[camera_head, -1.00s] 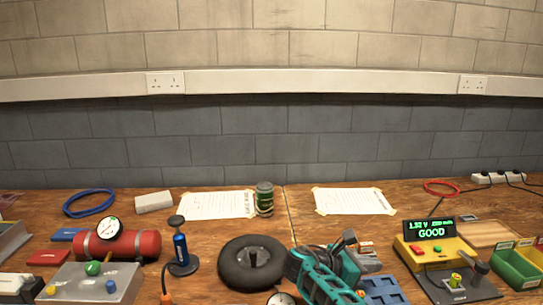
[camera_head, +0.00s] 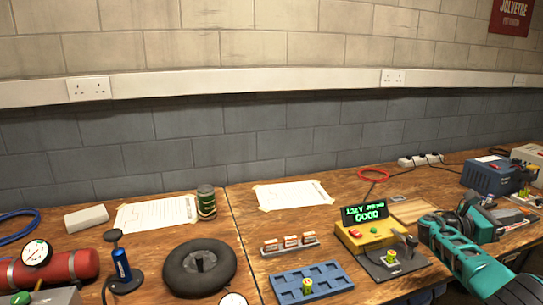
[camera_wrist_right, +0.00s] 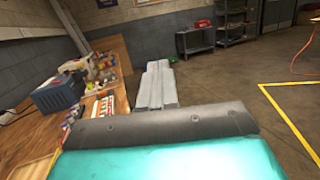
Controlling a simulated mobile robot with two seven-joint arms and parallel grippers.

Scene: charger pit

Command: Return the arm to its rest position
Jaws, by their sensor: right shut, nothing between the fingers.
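My right arm (camera_head: 465,255), teal and black, comes in from the lower right in the head view. It reaches over the right part of the bench. My right gripper (camera_head: 488,203) is at its far end, beyond the tester and small in the picture. In the right wrist view the grey fingers of the gripper (camera_wrist_right: 158,85) lie together with nothing between them. They point along the bench edge toward the open room. My left gripper is not in view.
A yellow tester (camera_head: 362,237) with a lit display stands left of my right arm. A blue tray (camera_head: 330,283) holds a small green cell. A blue box (camera_head: 488,178) stands beyond the gripper. The wrist view shows open floor (camera_wrist_right: 225,90) and a shelf trolley (camera_wrist_right: 197,42) farther off.

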